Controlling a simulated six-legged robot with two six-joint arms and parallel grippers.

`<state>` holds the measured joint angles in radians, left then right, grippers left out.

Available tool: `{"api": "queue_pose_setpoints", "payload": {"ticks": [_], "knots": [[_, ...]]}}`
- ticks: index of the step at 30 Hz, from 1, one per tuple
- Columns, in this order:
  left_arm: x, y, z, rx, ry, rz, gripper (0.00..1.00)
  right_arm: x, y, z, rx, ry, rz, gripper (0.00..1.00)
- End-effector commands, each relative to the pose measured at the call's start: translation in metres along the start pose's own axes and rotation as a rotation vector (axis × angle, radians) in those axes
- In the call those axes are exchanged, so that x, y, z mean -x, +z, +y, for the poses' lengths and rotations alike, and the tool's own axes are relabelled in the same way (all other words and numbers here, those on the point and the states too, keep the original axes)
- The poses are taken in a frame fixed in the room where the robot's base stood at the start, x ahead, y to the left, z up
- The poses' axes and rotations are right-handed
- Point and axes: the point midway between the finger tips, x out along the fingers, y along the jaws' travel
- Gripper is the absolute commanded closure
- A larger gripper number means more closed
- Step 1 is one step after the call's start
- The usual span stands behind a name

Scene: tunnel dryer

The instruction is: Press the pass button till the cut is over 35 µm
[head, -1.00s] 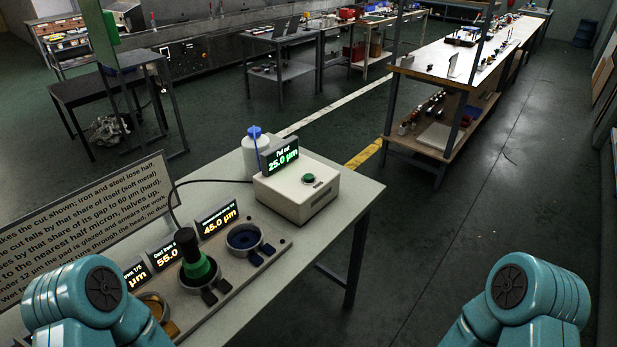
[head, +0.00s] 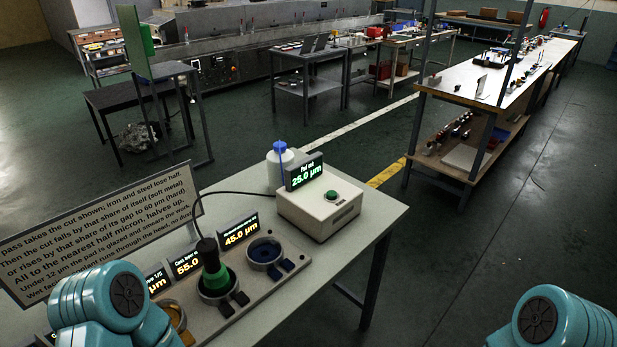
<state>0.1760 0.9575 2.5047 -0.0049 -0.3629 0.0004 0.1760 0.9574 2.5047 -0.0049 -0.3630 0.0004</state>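The pass button is a green button (head: 331,195) on top of a cream box (head: 318,212) near the table's far right corner. A display (head: 304,171) on the box reads "Pad cut 25.0 µm". Beside it, on a grey plate (head: 258,288), stand a cup with a green, black-handled tool (head: 213,271) in it and a dark blue cup (head: 265,252). Small displays there read 55.0 (head: 187,261) and 45.0 µm (head: 240,233). Parts of my two arms show at the lower left and lower right; neither gripper is in view.
A sign (head: 100,235) with rules about the cut stands at the table's left. A white bottle with a blue top (head: 281,168) stands behind the box. Work benches (head: 490,85) stand further back. The dark floor right of the table (head: 470,260) is clear.

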Motion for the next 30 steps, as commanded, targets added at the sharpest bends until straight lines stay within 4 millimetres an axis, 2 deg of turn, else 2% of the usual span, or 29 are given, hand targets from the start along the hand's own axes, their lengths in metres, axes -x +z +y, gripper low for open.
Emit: {"api": "queue_pose_setpoints", "payload": {"ticks": [11, 14, 15, 30], "knots": [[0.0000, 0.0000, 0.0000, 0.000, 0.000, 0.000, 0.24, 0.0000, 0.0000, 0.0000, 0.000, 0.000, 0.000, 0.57], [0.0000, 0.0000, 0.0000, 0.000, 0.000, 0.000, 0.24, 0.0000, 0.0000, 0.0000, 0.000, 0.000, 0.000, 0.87], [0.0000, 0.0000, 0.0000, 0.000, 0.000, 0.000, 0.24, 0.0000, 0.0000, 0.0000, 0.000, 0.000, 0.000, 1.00], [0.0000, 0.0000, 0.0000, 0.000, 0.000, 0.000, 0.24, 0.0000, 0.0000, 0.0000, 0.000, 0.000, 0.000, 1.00]]}}
